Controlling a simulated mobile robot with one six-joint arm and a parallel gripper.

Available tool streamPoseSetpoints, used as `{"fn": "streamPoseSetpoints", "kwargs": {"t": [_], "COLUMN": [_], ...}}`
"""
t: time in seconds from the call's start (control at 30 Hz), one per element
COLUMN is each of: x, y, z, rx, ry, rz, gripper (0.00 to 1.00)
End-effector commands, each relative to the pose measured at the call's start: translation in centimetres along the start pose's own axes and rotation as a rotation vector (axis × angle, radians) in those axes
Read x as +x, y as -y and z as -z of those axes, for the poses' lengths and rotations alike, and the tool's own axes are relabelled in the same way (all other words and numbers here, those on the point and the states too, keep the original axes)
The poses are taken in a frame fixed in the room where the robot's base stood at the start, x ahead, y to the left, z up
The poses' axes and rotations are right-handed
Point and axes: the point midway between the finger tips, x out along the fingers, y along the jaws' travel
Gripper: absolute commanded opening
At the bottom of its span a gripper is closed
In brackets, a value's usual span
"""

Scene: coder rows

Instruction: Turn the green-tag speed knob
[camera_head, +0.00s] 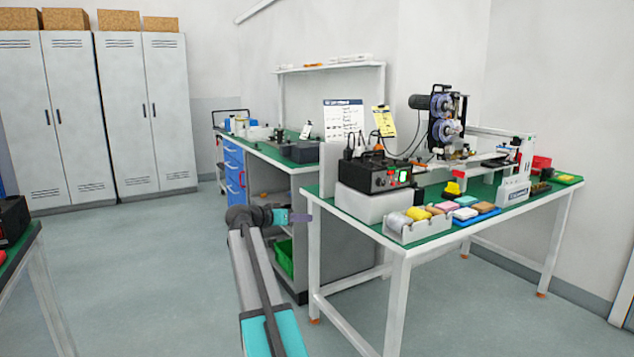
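A black control box (368,177) sits on a white block at the left end of the right-hand green-topped table. Its front has a small lit green patch (403,176), and a small red spot left of it. I cannot make out which part is the speed knob or whether the green patch is its tag; it is too small. My gripper (302,217) is at the end of my arm, left of the table and apart from the box, pointing right. Its fingers are too small to show whether they are open or shut.
The table (438,243) also bears a machine with reels (446,121), a grey bin of coloured packs (412,234), a blue tray (477,217) and a yellow piece (452,189). A workbench (262,155) stands behind. Lockers (150,110) line the back left.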

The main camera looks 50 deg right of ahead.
Motion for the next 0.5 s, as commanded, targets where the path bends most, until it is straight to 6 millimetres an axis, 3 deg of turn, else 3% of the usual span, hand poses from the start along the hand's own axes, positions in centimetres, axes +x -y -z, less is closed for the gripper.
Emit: {"fn": "streamPoseSetpoints", "kwargs": {"t": [0.3, 0.5], "x": [-4.0, -7.0], "y": [4.6, 6.3], "z": [-9.1, -15.2], "rx": [-0.199, -0.324], "ry": [0.156, 0.250], "rz": [0.122, 0.196], "gripper": [0.27, 0.27]}}
